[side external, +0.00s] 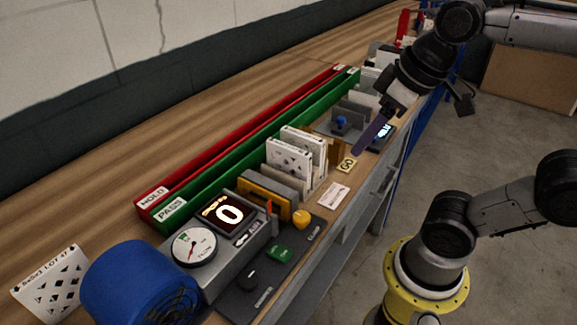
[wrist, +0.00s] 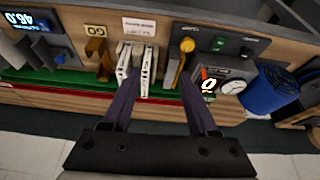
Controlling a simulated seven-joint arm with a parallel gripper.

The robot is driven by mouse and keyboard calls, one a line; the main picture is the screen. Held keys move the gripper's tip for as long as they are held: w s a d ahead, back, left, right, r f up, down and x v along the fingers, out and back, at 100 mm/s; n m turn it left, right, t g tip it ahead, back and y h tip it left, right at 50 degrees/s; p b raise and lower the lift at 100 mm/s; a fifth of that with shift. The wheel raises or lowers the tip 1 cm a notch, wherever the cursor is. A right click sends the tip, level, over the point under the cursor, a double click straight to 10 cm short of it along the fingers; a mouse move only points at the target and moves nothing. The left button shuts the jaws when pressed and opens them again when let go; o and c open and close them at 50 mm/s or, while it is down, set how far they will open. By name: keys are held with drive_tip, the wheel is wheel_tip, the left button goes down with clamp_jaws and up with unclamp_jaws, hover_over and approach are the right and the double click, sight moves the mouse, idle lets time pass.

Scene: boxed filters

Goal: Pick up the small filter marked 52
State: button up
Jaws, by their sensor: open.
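Small white filters with dark diamond patterns (side external: 288,160) stand upright in a rack at the middle of the bench. Two white filter edges (wrist: 148,62) show in the wrist view, between the fingertips or close beside them. No 52 marking is legible on any filter. My gripper (side external: 371,136) is above the bench's front edge, up and to the right of these filters in the side view. In the wrist view my gripper (wrist: 158,76) is open, its purple fingers apart with nothing held between them.
Red HOLD (side external: 240,135) and green PASS (side external: 262,138) channels run behind the rack. A gauge box (side external: 195,248), a blue round housing (side external: 135,280) and a leaning patterned card (side external: 48,284) stand at the near left. A brown stand (wrist: 98,55) is beside the filters.

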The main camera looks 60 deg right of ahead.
drive_tip(key=w+r+g, duration=0.2)
drive_tip(key=w+r, duration=0.3)
drive_tip(key=w, duration=0.3)
drive_tip(key=g, duration=0.3)
hover_over(288, 146)
wheel_tip(288, 146, down, 3)
wheel_tip(288, 146, down, 8)
drive_tip(key=shift+d, duration=0.1)
drive_tip(key=shift+s+f, duration=0.1)
drive_tip(key=shift+f, duration=2.95)
clamp_jaws()
